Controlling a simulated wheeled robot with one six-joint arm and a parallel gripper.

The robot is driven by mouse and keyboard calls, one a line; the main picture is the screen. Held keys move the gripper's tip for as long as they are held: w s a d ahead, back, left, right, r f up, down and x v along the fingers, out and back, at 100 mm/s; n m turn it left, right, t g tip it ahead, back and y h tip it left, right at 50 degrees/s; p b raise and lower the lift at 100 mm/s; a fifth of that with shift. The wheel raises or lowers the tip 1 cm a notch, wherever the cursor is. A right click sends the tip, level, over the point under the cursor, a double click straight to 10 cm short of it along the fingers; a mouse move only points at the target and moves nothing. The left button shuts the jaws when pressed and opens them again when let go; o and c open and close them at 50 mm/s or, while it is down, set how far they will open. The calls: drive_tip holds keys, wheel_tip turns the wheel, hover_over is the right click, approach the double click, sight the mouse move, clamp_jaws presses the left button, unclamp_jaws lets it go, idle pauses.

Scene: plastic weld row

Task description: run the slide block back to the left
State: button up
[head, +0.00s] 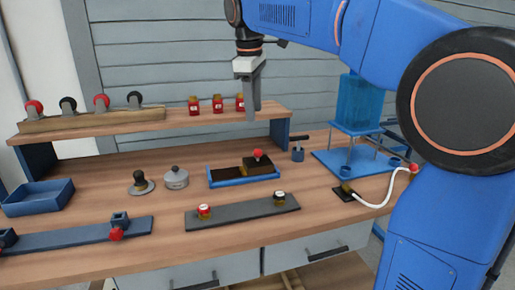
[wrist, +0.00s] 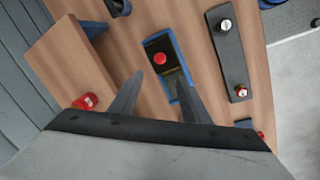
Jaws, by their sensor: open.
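The slide block (head: 258,166) is dark with a red ball knob on top. It sits at the right end of a low blue-edged track (head: 222,184) on the bench. The left part of the track is empty and dark, with a yellowish strip beside the block. In the wrist view the slide block (wrist: 153,50) and its red knob show beyond my fingertips. My gripper (head: 253,117) is open and empty, well above the bench, over the front of the raised shelf. In the wrist view my gripper (wrist: 159,78) shows two separated fingers, with nothing between them.
A grey plate (head: 240,213) with two small knobs lies in front of the track. The raised shelf (head: 200,122) with red jars runs behind. A blue stand (head: 357,150) is at right.

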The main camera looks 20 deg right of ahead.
approach(258, 159)
wheel_tip(258, 159, down, 5)
drive_tip(key=shift+w+d, duration=0.15)
idle(0.3)
